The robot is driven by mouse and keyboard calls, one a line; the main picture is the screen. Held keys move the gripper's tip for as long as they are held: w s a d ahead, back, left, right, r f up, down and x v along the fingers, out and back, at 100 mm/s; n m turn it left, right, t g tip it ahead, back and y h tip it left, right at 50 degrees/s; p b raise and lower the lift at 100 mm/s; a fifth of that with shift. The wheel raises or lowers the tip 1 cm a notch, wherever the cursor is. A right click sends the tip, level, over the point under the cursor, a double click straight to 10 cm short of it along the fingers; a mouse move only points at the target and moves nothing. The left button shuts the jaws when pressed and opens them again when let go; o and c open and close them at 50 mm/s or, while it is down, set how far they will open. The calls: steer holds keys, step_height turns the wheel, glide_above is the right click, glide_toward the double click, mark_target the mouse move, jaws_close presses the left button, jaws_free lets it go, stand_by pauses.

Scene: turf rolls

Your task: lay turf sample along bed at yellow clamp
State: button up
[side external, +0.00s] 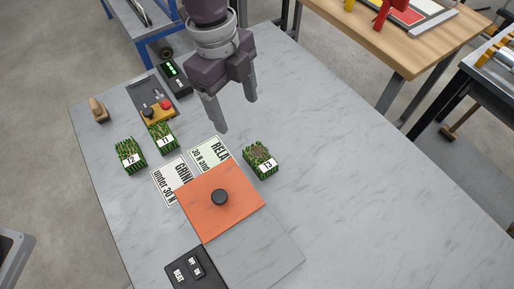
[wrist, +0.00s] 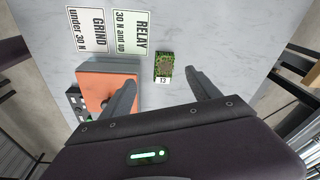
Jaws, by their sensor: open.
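Three green turf samples stand on the grey marble-look table: T2 (side external: 129,152), T1 (side external: 161,136) and T3 (side external: 260,158). T3 has a brown patch on top and also shows in the wrist view (wrist: 164,65). My gripper (side external: 237,115) is open and empty, above the table behind T3. In the wrist view its fingertips (wrist: 160,77) appear on either side of T3, but T3 lies apart below.
An orange plate (side external: 235,214) with a black knob lies in front, beside GRIND (side external: 169,181) and RELAY (side external: 211,155) cards. A black switch box (side external: 192,270) is at the front edge. A display unit (side external: 176,78) stands at the back. The table's right side is clear.

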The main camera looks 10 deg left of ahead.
mark_target(260, 156)
steer(key=d+f+m, duration=0.1)
steer(key=f, duration=0.1)
steer(key=s+d+f+m, duration=0.1)
steer(key=d+f, duration=0.1)
steer(key=f, duration=0.1)
steer(key=s+d+f+m, duration=0.1)
steer(key=f, duration=0.1)
steer(key=shift+d+f+m+g+y, duration=0.3)
steer(key=shift+d+f+m, duration=0.1)
steer(key=f, duration=0.6)
steer(key=shift+w+d+f, duration=0.15)
steer(key=shift+d+f, duration=0.05)
steer(key=shift+f, duration=0.2)
jaws_close()
step_height(260, 156, up, 10)
steer(key=shift+r, duration=0.1)
steer(key=w+a, duration=0.6)
steer(key=a, duration=0.6)
steer(key=w+a, duration=0.5)
steer(key=a, duration=0.7)
steer(key=w+a, duration=0.6)
steer(key=a, duration=0.6)
steer(key=f, duration=1)
steer(key=shift+s+a, duration=0.2)
steer(key=shift+a, duration=0.05)
